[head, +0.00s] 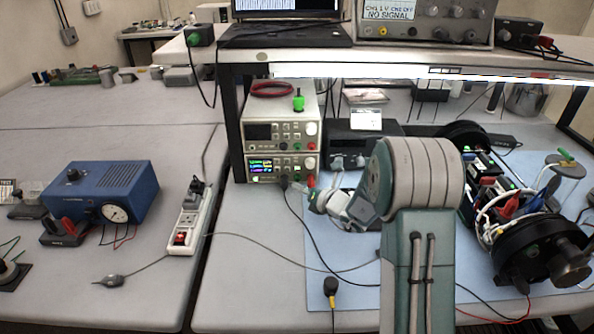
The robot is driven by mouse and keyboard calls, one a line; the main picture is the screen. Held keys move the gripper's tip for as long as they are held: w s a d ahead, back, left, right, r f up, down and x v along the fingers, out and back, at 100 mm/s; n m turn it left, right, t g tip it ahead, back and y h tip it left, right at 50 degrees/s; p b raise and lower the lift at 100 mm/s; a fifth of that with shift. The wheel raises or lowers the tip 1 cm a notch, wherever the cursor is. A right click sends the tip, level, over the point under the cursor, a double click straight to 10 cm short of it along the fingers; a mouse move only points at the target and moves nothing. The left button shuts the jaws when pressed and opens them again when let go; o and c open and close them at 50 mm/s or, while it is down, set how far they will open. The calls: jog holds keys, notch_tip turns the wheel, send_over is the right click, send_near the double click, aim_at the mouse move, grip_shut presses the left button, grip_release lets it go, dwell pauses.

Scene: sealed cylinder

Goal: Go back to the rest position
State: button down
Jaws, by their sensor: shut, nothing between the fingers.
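My arm rises from the bottom right of centre, and its large grey joint hides part of the bench. My gripper (323,201) is just left of that joint, low in front of the power supplies. It is small and partly hidden; it is shut and nothing shows in it. The opened cylinder assembly (537,250) lies on the blue mat (350,290) at the right. It has black end flanges, and wires and electronics between them. My gripper is well to its left and apart from it.
Two stacked power supplies (281,137) and a black box (350,147) stand under the shelf (400,63). A power strip (189,220) and a blue gauge box (100,191) stand at the left. A black cable crosses the bench near my arm.

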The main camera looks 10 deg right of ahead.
dwell(0.5)
jog(key=shift+s+a+r+n, duration=0.1)
jog(key=shift+a+r+n, duration=0.1)
jog(key=shift+r+n, duration=0.1)
jog(key=s+a+r+n+g, duration=0.5)
jog(key=s+n, duration=0.5)
jog(key=s+a+r+n+g, duration=0.4)
jog(key=s+a+r+n, duration=0.15)
jog(key=s+n, duration=0.35)
jog(key=s+d+r+n+h, duration=0.1)
jog(key=s+d+n+h, duration=0.3)
jog(key=s+n, duration=0.4)
jog(key=s+d+r+n+t+h, duration=0.1)
jog(key=s+d+n+h, duration=0.4)
jog(key=s+d+n, duration=0.2)
jog(key=shift+s+r+n, duration=0.4)
jog(key=shift+s+n, duration=0.6)
jog(key=shift+s, duration=0.75)
jog(key=shift+a, duration=0.1)
